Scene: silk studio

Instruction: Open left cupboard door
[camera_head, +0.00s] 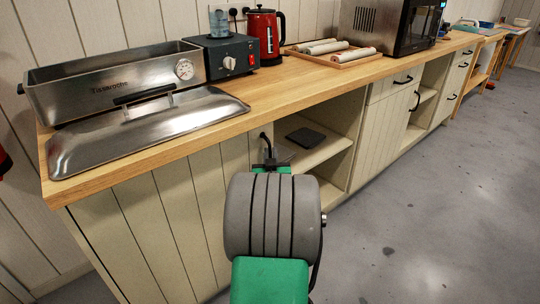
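The left cupboard door (200,185) is a cream planked panel under the wooden counter, and it looks shut. A black handle (264,137) shows near its right edge, just left of the open shelves. My gripper (269,160) is at the handle, reaching in from the front below the counter edge. My own grey and green arm hides most of the gripper and part of the door. I cannot tell whether the fingers are open or shut, or whether they touch the handle.
The wooden counter (300,88) overhangs the door and carries a steel tray (110,82), its lid (145,128), a dark control box (222,58) and a red kettle (265,36). Open shelves (322,150) hold a dark flat item (305,137). The grey floor (430,200) on the right is clear.

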